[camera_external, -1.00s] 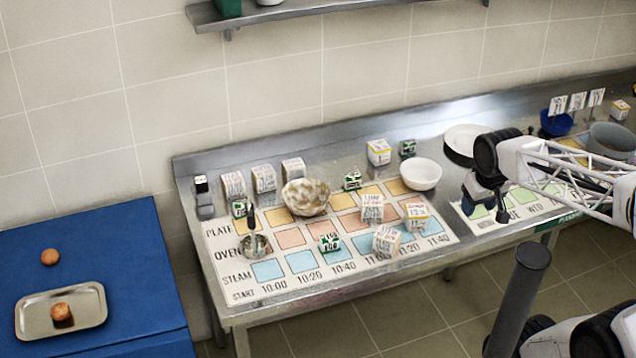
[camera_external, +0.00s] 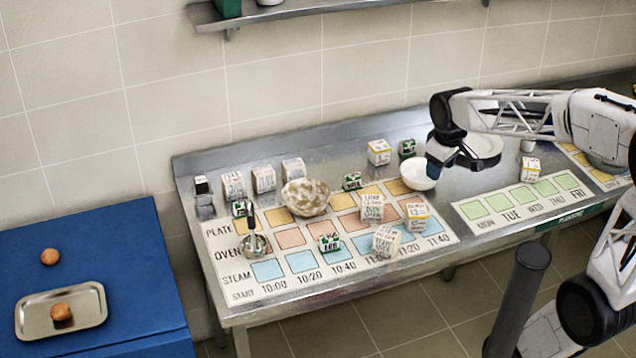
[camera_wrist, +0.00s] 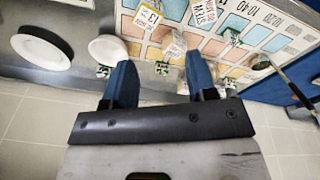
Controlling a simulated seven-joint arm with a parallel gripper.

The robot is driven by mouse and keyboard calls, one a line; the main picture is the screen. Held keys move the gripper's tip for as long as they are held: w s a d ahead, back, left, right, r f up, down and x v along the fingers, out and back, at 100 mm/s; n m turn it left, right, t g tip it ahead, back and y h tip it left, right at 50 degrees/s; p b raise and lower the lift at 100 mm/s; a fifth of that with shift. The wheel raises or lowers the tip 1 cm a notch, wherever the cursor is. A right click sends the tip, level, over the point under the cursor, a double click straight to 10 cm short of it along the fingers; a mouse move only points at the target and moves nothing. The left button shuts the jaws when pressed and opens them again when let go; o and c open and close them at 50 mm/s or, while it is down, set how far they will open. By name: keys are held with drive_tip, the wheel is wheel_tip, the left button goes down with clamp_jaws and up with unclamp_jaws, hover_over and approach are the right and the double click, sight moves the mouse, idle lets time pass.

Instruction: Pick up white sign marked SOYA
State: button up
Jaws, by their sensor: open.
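I cannot make out a white sign marked SOYA in either view now; my arm covers the back right of the counter, and the labels are too small to read surely. My gripper (camera_external: 453,160) hangs above the counter by the white bowl (camera_external: 419,176), partly in front of it. In the wrist view my gripper (camera_wrist: 160,78) shows two blue fingers spread apart with nothing between them. The white bowl (camera_wrist: 107,49) lies just beyond the left finger.
A white plate (camera_external: 484,149) lies behind my gripper. Several labelled blocks, such as one (camera_external: 372,207), stand on the timetable board (camera_external: 300,287) with a patterned bowl (camera_external: 306,197) and a whisk-like tool (camera_external: 254,243). The weekday board (camera_external: 520,213) is mostly clear.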

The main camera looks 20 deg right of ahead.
drive_tip(key=w+a+f+n+g, duration=0.1)
drive_tip(key=w+a+f+n, duration=0.15)
drive_tip(key=w, duration=0.65)
drive_tip(key=w+a+f+n, duration=0.2)
drive_tip(key=w+f+n, duration=0.2)
drive_tip(key=w, duration=0.6)
drive_tip(key=n, duration=0.6)
hover_over(352, 175)
drive_tip(key=shift+g, duration=0.4)
wheel_tip(352, 175, down, 11)
drive_tip(key=shift+s+d, duration=0.1)
drive_tip(key=shift+w+f, duration=0.25)
drive_tip(key=shift+f, duration=0.05)
drive_tip(key=shift+f, duration=1.3)
drive_tip(key=shift+s+f, duration=0.15)
drive_tip(key=shift+f, duration=2.45)
